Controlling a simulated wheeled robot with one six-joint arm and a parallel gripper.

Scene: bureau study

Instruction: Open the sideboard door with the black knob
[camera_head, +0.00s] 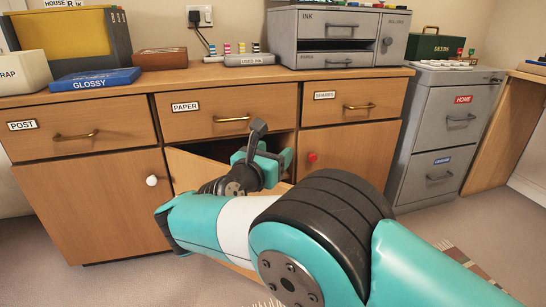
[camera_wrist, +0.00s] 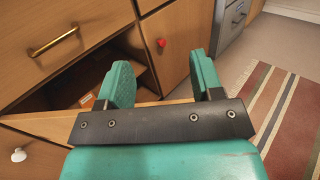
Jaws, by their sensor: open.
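The wooden sideboard (camera_head: 95,195) has three lower doors under three drawers. The middle door (camera_head: 185,168), under the PAPER drawer, stands partly open, swung out from its left side. Its edge also shows in the wrist view (camera_wrist: 35,123). A dark gap with the cupboard inside shows behind it. No black knob is visible; my arm and gripper cover much of this door. My gripper (camera_head: 263,157) is at the opening by the door's upper part. In the wrist view its fingers (camera_wrist: 160,65) are apart with nothing held between them. I cannot tell whether it touches the door.
The left door has a white knob (camera_head: 152,181) and the right door a red knob (camera_head: 312,157); both are shut. A grey filing cabinet (camera_head: 433,140) stands at the right. A striped rug (camera_wrist: 285,120) lies on the floor. Boxes and organisers stand on top.

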